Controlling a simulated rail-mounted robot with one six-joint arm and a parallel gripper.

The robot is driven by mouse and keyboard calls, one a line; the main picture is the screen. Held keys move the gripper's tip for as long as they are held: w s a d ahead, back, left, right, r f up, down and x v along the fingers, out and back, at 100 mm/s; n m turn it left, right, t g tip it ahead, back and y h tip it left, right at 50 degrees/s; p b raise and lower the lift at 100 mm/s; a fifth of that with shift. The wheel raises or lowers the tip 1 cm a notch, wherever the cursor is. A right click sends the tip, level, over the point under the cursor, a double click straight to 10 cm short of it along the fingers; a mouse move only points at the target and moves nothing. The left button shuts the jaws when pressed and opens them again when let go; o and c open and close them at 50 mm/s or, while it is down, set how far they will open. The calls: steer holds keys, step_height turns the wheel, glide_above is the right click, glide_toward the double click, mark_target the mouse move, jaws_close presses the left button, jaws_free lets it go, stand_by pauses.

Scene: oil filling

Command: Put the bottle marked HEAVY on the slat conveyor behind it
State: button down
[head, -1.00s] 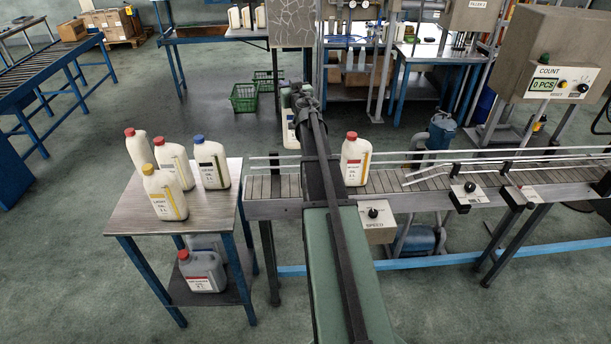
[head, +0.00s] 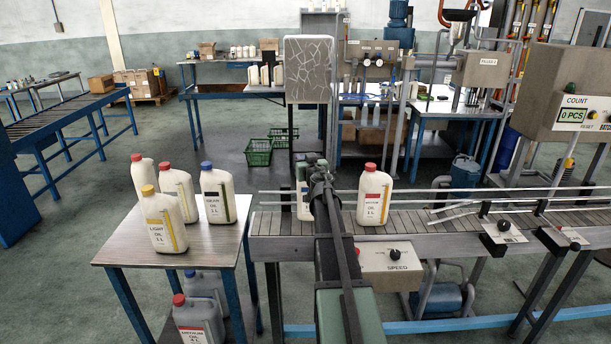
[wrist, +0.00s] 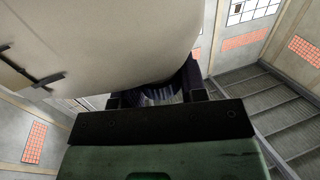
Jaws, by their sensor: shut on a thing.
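My gripper (head: 312,170) is over the left end of the slat conveyor (head: 275,224), largely hidden behind my own arm. It is shut on a pale bottle (head: 303,207), partly hidden by the arm, with a bit of a blue label showing. This bottle is at the conveyor's left end; I cannot tell if its base touches the slats. In the wrist view the bottle's cream side (wrist: 120,40) fills the top, above my green gripper body. The word on its label is not readable.
A bottle with a red cap (head: 374,196) stands on the conveyor just right of the held one. Rails (head: 450,190) run along the belt. A side table (head: 125,245) at left carries bottles with red, blue and yellow caps. A SPEED box (head: 392,262) hangs in front.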

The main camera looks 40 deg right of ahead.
step_height(320, 180, down, 3)
steer(key=shift+r+b, duration=0.1)
steer(key=shift+b, duration=0.65)
steer(key=shift+r, duration=0.2)
steer(key=shift+f, duration=0.25)
steer(key=c, duration=0.7)
jaws_free()
steer(key=shift+r, duration=0.1)
steer(key=shift+r+p, duration=0.25)
steer(key=shift+p, duration=0.1)
steer(key=v, duration=1.2)
steer(key=shift+f, duration=0.15)
